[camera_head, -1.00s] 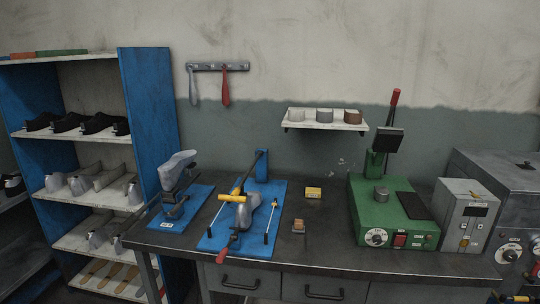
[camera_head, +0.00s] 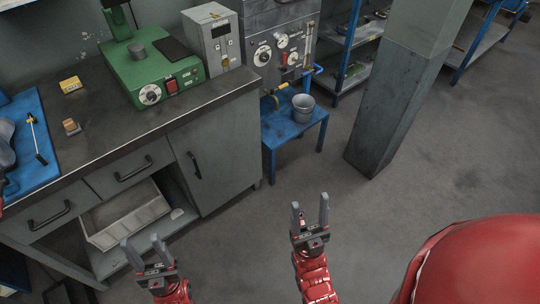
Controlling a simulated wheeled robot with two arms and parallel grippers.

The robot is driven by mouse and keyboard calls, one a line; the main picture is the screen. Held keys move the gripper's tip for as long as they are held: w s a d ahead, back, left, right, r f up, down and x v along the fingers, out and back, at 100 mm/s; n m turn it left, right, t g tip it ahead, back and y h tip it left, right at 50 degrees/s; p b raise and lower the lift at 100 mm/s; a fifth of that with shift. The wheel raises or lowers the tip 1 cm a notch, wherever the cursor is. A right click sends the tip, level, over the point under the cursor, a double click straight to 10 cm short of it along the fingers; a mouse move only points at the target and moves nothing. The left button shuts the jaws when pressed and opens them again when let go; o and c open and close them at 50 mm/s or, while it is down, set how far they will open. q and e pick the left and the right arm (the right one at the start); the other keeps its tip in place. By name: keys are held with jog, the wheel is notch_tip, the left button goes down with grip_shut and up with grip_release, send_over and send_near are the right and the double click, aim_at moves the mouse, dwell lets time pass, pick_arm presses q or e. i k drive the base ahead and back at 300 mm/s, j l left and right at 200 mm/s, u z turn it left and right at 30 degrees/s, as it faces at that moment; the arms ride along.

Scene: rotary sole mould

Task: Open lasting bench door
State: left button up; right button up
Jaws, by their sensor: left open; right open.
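The lasting bench (camera_head: 110,127) stands at the left with a dark worktop. Its grey door (camera_head: 217,150) is at the right end of the front and is closed, with a dark upright handle (camera_head: 194,165) near its left edge. My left gripper (camera_head: 145,246) is open and empty, low in the picture, in front of the bench's open shelf. My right gripper (camera_head: 311,208) is open and empty over the floor, to the right of and apart from the door. Neither gripper touches the bench.
Two drawers with dark handles (camera_head: 134,169) sit left of the door. A pale bin (camera_head: 126,214) is on the open shelf below. A blue stand (camera_head: 294,137) with a metal bucket (camera_head: 302,108) is right of the bench. A grey-green pillar (camera_head: 396,95) stands further right. The floor between is clear.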

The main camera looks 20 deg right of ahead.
aim_at(218, 153)
jog(key=i+j, duration=0.2)
jog(key=j, duration=0.2)
jog(key=i+j+u, duration=0.1)
jog(key=j, duration=0.3)
jog(key=i+j, duration=0.25)
jog(key=j, duration=0.15)
